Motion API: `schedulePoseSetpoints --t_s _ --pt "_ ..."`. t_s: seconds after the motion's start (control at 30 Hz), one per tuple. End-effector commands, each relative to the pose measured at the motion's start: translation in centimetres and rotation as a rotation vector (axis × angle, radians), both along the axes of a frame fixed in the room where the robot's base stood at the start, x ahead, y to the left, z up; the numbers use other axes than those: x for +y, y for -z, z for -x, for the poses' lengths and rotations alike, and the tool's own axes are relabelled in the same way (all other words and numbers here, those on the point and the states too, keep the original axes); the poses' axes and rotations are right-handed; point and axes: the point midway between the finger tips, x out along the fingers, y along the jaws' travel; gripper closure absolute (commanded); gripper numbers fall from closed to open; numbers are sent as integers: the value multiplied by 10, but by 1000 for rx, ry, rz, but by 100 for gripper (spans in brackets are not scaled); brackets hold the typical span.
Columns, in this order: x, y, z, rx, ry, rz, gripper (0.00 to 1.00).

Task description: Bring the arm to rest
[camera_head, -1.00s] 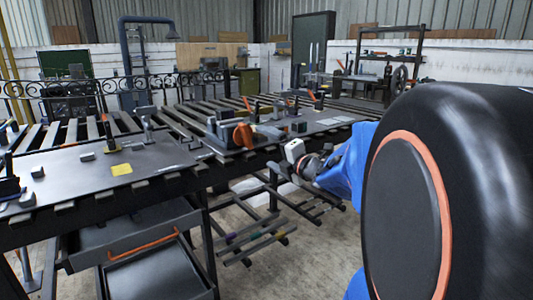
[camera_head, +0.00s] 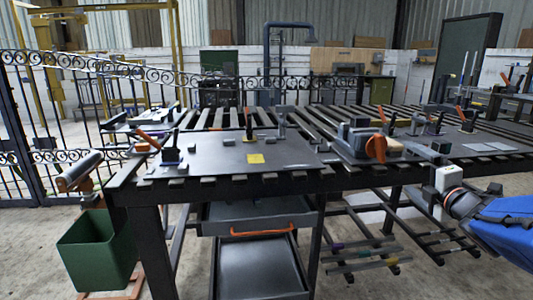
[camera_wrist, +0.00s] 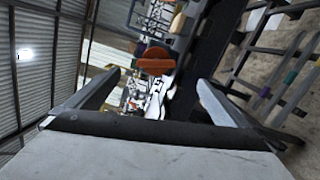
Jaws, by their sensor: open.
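An orange round part (camera_wrist: 155,62) shows beyond the fingers.
The slatted table (camera_head: 240,186) carries a grey plate with a yellow square (camera_head: 255,158) and several clamps. An orange-handled drawer (camera_head: 262,231) hangs under it. A green bin (camera_head: 97,250) stands at the left. Concrete floor is open at the lower right.

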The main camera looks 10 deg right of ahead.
Motion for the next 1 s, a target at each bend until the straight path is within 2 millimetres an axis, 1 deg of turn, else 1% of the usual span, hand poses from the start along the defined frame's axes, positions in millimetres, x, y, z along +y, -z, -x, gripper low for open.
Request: schedulePoseSetpoints --t_s 0.1,0.23,0.37,0.47,0.57,0.67,0.77,0.8,0.87,0.9,1.0 --pt "1 1 0 21 103 -145 0" --pt "1 12 8 52 229 -344 0" --pt "8 30 22 96 347 -554 0" --pt "19 48 37 141 432 -720 0" --pt "36 70 55 198 515 -886 0" --pt "58 94 78 273 599 -1046 0" --pt "85 118 104 364 684 -1198 0" --pt "97 127 115 406 718 -1254 0" --pt "115 141 134 471 769 -1332 0" --pt "127 148 146 515 803 -1377 0" --pt "154 163 175 618 878 -1467 0"
